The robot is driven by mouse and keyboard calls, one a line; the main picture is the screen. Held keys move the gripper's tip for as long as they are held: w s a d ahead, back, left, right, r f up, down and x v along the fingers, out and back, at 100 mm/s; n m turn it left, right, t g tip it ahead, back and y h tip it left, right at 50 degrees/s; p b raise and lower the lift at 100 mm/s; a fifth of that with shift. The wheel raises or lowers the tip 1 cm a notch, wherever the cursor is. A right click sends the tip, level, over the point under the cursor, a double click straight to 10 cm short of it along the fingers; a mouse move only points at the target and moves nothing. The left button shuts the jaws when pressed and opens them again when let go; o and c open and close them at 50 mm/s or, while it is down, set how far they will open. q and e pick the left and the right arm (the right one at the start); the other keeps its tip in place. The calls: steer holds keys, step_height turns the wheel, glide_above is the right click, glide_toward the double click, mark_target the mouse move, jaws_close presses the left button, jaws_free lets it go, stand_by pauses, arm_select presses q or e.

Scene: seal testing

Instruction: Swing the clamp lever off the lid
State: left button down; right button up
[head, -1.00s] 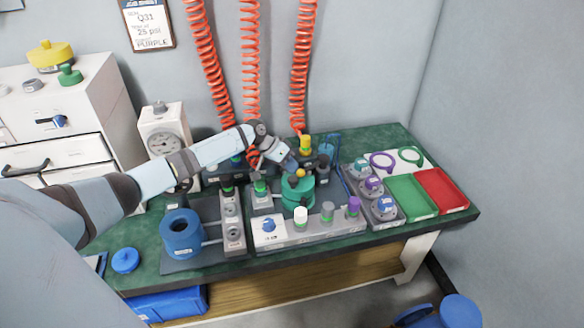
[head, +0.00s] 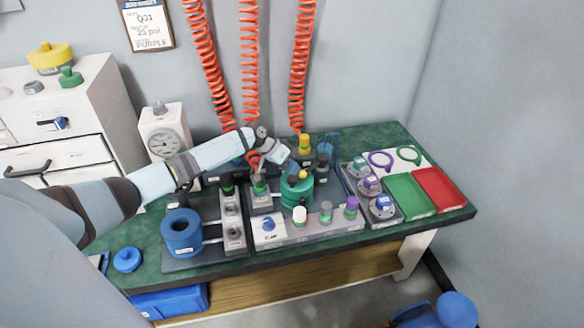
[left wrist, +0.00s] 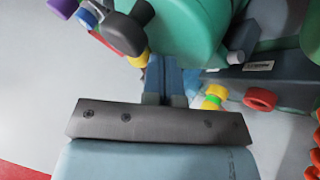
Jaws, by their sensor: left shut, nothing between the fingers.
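The teal-green lidded vessel (head: 298,194) stands mid-bench in the head view; its round green top (left wrist: 190,25) fills the upper middle of the left wrist view. A small yellow knob (head: 302,175) shows at the top of the vessel, beside my gripper. In the left wrist view a dark grey bar (left wrist: 126,30), which looks like the clamp lever, reaches the lid's left edge. My left gripper (head: 288,167) is shut and empty at the vessel's back left; its blue fingers (left wrist: 165,65) end close to the lid's rim. Whether they touch the lever, I cannot tell.
A grey panel (head: 285,236) with white, grey and purple-topped posts stands in front. A blue cylinder (head: 181,236) is at left, green (head: 408,196) and red (head: 442,189) trays at right. Orange coiled hoses (head: 250,75) hang behind my left arm.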

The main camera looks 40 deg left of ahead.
mark_target(313, 168)
arm_select(q)
steer(key=p+v, duration=0.1)
steer(key=v, duration=1.2)
steer(key=shift+r+p, duration=0.2)
steer(key=shift+p, duration=0.1)
arm_select(e)
steer(key=shift+s+d+r, duration=0.1)
steer(key=shift+r, duration=0.25)
arm_select(q)
steer(key=shift+a, duration=0.1)
steer(key=shift+n+g+y, duration=0.3)
steer(key=shift+g+y, duration=0.1)
steer(key=shift+y, duration=0.3)
steer(key=w+b, duration=0.3)
steer(key=w, duration=0.3)
arm_select(e)
steer(key=shift+w+a+f, duration=0.2)
